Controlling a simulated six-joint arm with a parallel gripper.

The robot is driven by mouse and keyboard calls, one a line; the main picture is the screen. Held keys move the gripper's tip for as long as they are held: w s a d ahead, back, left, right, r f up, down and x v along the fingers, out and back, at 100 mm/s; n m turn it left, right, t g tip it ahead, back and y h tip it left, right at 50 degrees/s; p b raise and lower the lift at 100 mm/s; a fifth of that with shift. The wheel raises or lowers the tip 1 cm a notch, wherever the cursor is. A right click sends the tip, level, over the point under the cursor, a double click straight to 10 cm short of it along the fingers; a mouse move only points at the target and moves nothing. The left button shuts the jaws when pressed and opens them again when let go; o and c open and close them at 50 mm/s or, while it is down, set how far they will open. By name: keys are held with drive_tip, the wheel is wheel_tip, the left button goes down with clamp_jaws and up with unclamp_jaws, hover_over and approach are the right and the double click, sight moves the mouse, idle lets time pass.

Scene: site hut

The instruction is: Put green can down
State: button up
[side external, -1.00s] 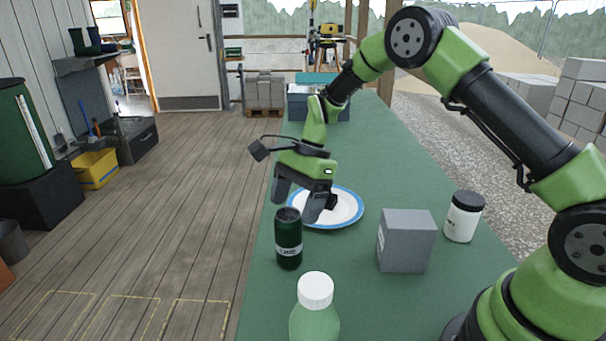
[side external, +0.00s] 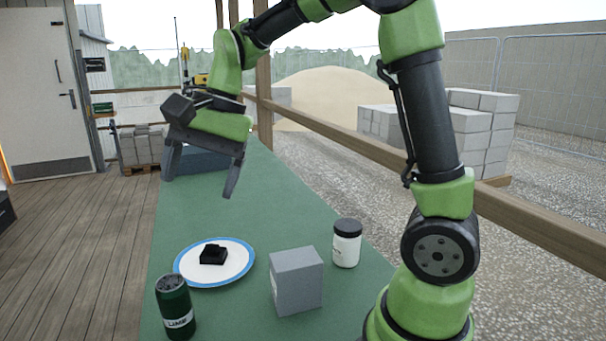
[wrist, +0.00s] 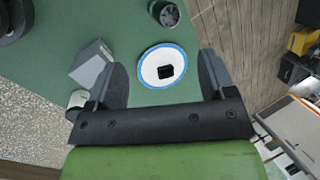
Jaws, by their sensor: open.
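The green can (side external: 175,307), dark green with a LIME label, stands upright on the green table at the front left, in front of the plate. Its top also shows in the wrist view (wrist: 165,13), at the upper edge. My gripper (side external: 198,183) is open and empty, raised well above the table beyond the plate and apart from the can. In the wrist view its two fingers (wrist: 163,75) are spread wide with nothing between them touching.
A white plate with a blue rim (side external: 188,273) holds a small black block (side external: 213,254). A grey box (side external: 296,281) and a white jar with a dark lid (side external: 346,243) stand to the right. A blue-grey bin (side external: 200,163) is at the far end. The table's middle is clear.

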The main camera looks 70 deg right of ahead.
drive_tip(key=s+r+n+t, duration=0.1)
drive_tip(key=s+n, duration=0.3)
drive_tip(key=s, duration=0.4)
drive_tip(key=s+a+r+n+t+h, duration=0.1)
drive_tip(key=s+n+t, duration=0.2)
drive_tip(key=s, duration=0.5)
drive_tip(key=shift+r+n+t, duration=0.3)
drive_tip(key=shift+n, duration=0.5)
